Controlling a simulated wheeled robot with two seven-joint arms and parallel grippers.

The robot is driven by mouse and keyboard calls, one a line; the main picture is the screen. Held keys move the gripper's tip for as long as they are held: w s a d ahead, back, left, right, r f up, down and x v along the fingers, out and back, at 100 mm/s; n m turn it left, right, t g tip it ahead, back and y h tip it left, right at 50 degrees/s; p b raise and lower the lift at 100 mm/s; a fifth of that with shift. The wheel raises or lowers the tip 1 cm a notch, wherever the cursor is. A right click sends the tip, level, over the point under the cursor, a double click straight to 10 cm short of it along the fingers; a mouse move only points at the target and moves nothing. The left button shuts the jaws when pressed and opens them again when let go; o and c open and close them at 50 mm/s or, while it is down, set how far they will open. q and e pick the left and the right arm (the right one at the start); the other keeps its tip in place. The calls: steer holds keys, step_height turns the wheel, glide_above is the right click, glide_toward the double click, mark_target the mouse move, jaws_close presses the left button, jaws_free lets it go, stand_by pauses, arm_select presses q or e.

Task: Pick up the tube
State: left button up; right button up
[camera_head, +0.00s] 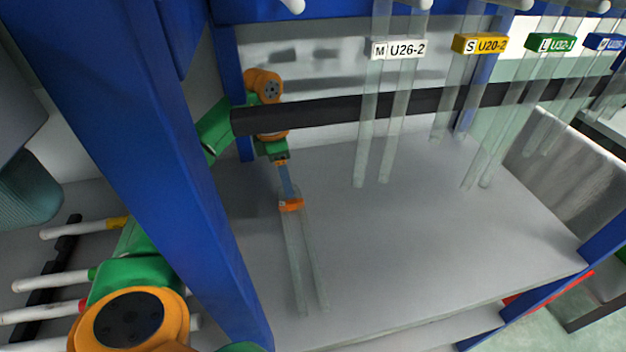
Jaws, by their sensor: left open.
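A clear tube pair with a small orange tag (291,205) points downward, left of centre. Its two long legs run down over the grey surface, and a bluish piece joins above the tag. My left gripper (283,168) is open at the upper end of this piece; I cannot tell whether it touches. Its orange and green arm passes behind the blue post. More clear tubes hang at upper right, tagged white M U26-2 (398,49), yellow S U20-2 (480,44), green L U32-1 (551,42) and blue (604,42). My right gripper is not in view.
A thick blue post (140,160) stands in the left foreground. The grey table (440,240) is bare at centre and right. White rods (50,281) sit on a dark rack at lower left.

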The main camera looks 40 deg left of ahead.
mark_target(291, 202)
arm_select(q)
steer(key=shift+s+d+f+p, duration=0.25)
steer(key=shift+s+f+p, duration=0.1)
steer(key=shift+f, duration=0.15)
steer(key=shift+s+d+f+p, duration=0.2)
steer(key=shift+s+f, duration=0.1)
steer(key=shift+f, duration=0.15)
steer(key=f, duration=0.2)
steer(key=w+f, duration=0.1)
steer(key=shift+f, duration=0.4)
steer(key=shift+w, duration=0.1)
steer(key=shift+c, duration=0.2)
steer(key=shift+s+d, duration=0.1)
steer(key=shift+s, duration=0.1)
steer(key=c, duration=0.7)
steer(key=shift+w, duration=0.1)
jaws_close()
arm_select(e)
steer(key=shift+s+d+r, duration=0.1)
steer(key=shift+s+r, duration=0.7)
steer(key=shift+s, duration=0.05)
